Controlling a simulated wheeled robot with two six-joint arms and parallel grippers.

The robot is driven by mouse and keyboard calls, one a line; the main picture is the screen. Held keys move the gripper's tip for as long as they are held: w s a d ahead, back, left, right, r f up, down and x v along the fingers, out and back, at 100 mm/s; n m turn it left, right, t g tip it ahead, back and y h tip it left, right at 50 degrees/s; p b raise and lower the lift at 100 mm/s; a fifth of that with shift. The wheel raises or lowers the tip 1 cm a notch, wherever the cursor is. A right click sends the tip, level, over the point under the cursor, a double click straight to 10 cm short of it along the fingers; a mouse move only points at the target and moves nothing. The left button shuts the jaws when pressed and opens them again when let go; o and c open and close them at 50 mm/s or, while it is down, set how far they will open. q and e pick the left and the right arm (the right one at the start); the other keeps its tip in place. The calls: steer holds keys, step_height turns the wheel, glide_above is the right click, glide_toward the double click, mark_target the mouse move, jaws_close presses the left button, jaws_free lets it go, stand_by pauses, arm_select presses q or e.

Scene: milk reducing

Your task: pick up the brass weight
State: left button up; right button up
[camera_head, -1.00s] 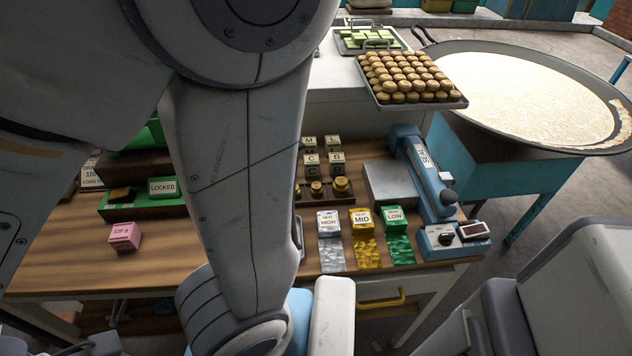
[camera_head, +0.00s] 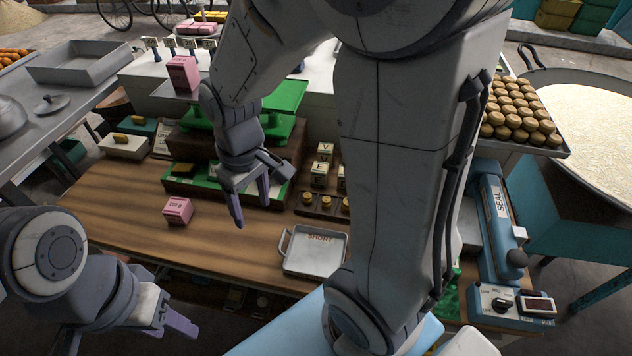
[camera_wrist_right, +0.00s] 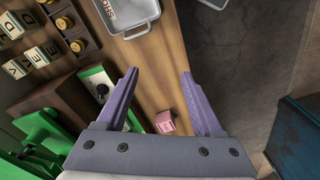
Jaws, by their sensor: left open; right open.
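Brass weights (camera_head: 326,202) sit in a row in a dark wooden holder, partly hidden by my arm on the right in the head view. In the right wrist view, brass weights (camera_wrist_right: 64,22) show at the upper left. My right gripper (camera_head: 264,206) is open and empty above the table, left of the weights. In the right wrist view its fingers (camera_wrist_right: 158,88) are spread apart with nothing between them. My left gripper (camera_head: 132,338) is at the lower left near the table's front edge, open and empty, apart from the weights.
A grey tray marked SHORT (camera_head: 314,252) lies in front of the weights. Letter blocks (camera_head: 320,172) stand behind them. A green scale (camera_head: 284,100) is behind my right gripper. A pink block (camera_head: 178,210) sits on the table, left. The left tabletop (camera_head: 110,205) is mostly clear.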

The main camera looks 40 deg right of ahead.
steer(key=w+d+f+m, duration=0.2)
steer(key=w+d, duration=0.1)
steer(key=d, duration=0.7)
steer(key=m+p, duration=0.2)
glide_above(327, 199)
step_height(327, 199, down, 8)
steer(key=shift+r, duration=0.15)
step_height(327, 199, down, 5)
steer(key=shift+r+p, duration=0.1)
steer(key=shift+p, duration=0.7)
steer(key=shift+f, duration=0.45)
jaws_close()
